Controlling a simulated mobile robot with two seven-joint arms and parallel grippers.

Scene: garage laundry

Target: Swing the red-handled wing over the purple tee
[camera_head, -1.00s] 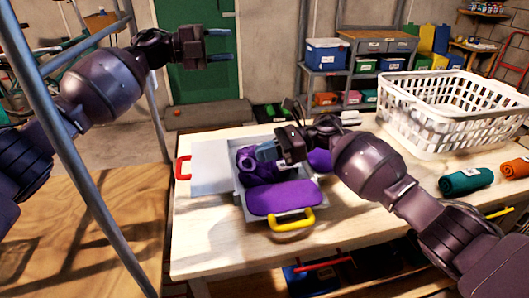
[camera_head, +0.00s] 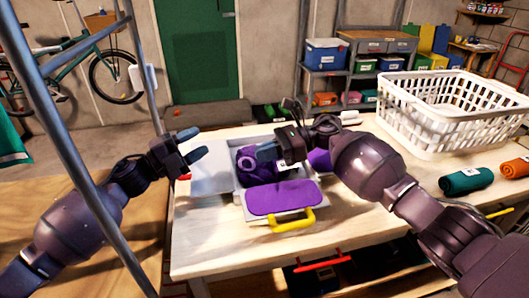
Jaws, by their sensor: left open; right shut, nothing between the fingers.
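The folding board lies on the table, with its pale grey left wing (camera_head: 212,180) flat and open to the left. Its red handle (camera_head: 184,177) shows as a small bit at the wing's left edge, mostly hidden by my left gripper. The purple tee (camera_head: 283,198) lies over the board's front flap, is bunched in the middle and shows again at the right behind my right arm. My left gripper (camera_head: 193,144) is open and empty, above the wing's far left corner. My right gripper (camera_head: 266,152) is shut and empty over the bunched part of the tee.
A yellow handle (camera_head: 294,222) is on the board's front side. A white laundry basket (camera_head: 450,108) stands at the back right, with teal (camera_head: 466,181) and orange (camera_head: 514,167) rolls before it. A blue-grey upright post (camera_head: 90,200) stands at left. The table's front left is clear.

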